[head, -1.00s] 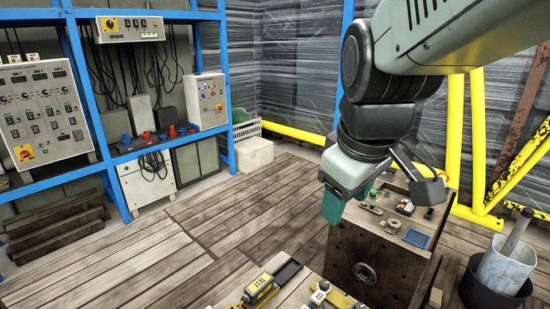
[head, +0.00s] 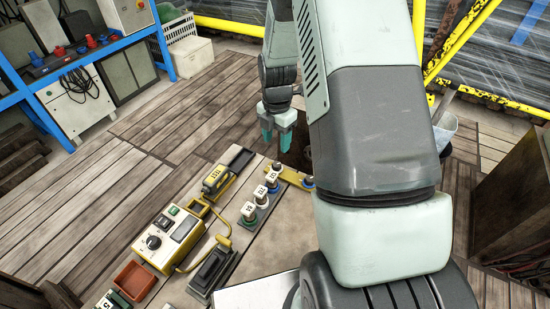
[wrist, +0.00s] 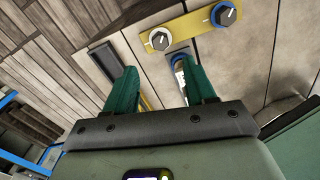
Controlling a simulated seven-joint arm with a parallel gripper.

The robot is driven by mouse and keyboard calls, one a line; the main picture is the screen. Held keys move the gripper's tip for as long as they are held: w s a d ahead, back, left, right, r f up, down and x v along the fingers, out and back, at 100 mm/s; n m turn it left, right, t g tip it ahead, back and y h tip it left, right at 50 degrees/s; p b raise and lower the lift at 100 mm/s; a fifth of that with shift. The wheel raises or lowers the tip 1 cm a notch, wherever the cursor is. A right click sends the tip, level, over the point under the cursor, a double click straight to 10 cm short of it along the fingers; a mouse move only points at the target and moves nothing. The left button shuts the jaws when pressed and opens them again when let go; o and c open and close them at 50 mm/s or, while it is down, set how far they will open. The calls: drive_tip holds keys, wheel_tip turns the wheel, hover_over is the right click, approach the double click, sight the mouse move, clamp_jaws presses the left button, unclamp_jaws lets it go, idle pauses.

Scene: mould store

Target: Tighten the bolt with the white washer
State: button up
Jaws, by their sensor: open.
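My gripper (head: 276,141) is open and empty above the far end of the bench; its teal fingers also show in the wrist view (wrist: 158,68). A yellow plate (wrist: 190,28) lies beyond the fingertips. It carries two dark-headed bolts: the bolt with the white washer (wrist: 160,40) and the bolt with the blue washer (wrist: 223,14). Both stand apart from the fingers. In the head view the plate (head: 292,177) is partly hidden by my arm. A blue-rimmed piece (wrist: 180,56) shows near the right fingertip, partly hidden.
Several numbered pieces (head: 260,196) stand in a row on the bench. A yellow tester (head: 216,178), a yellow control box (head: 160,248) with a cable, a black holder (head: 212,269) and a red tray (head: 134,278) lie nearby. The floor to the left is open.

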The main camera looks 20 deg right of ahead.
sight(276, 164)
wheel_tip(276, 164, down, 10)
drive_tip(key=shift+r, duration=0.1)
idle(0.4)
clamp_jaws()
